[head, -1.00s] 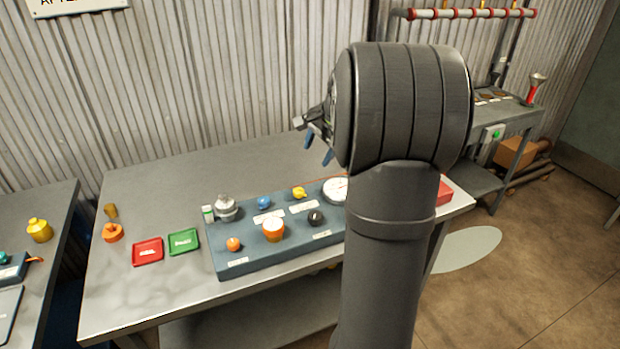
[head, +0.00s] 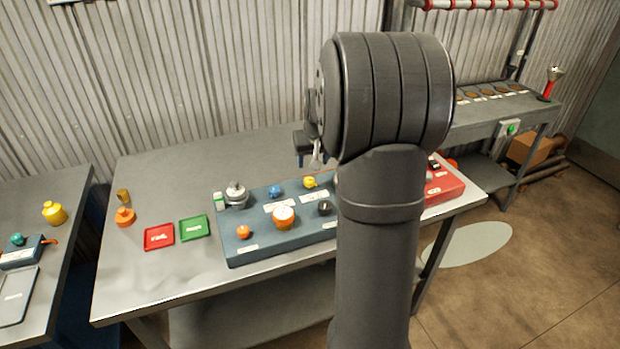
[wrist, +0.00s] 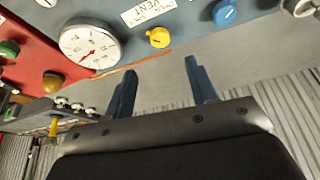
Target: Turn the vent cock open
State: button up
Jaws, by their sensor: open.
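The vent cock is a small yellow knob (head: 310,182) at the back edge of the blue-grey panel (head: 262,251). In the wrist view the yellow knob (wrist: 158,37) sits beside a white label (wrist: 147,10) reading "VENT". My gripper (head: 309,160) is just above and behind the knob in the head view, partly hidden by my arm. In the wrist view my gripper (wrist: 160,65) is open and empty, its two blue fingers pointing toward the panel. The knob lies beyond the fingertips, between their lines, and is apart from them.
A blue knob (wrist: 225,13) and a round gauge (wrist: 90,45) flank the yellow knob. A red box (head: 445,187) stands at the table's right. Red (head: 159,236) and green (head: 194,227) trays lie left.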

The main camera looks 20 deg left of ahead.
aim_at(309, 180)
jog(key=x, duration=1)
jog(key=shift+a+f, duration=0.1)
jog(key=shift+f, duration=0.1)
jog(key=shift+c, duration=0.4)
jog(key=c, duration=0.9)
